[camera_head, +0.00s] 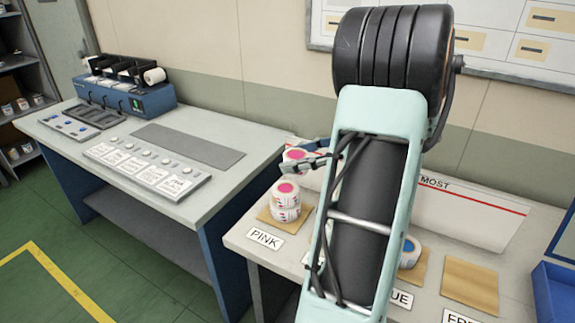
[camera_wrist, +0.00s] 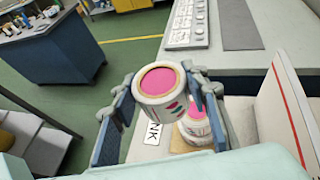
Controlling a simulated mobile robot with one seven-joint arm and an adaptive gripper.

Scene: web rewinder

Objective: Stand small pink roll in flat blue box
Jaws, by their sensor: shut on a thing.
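My gripper (camera_head: 306,158) is shut on a small white roll with a pink centre (camera_head: 292,154), held in the air just above the pink stack. In the wrist view the same roll (camera_wrist: 160,92) sits between the two fingers, pink end facing the camera. Two more pink-centred rolls (camera_head: 286,193) are stacked on the brown pad (camera_head: 268,217) behind the PINK label (camera_head: 265,239); the upper one shows partly under the held roll in the wrist view (camera_wrist: 196,124). A blue box (camera_head: 556,292) is cut off at the right edge; its inside is barely seen.
A blue-centred roll (camera_head: 409,252) stands partly behind my arm. An empty brown pad (camera_head: 470,284) lies to its right. A white sloped panel marked MOST (camera_head: 470,212) rises at the back of the bench. A separate table with a blue machine (camera_head: 125,95) stands left.

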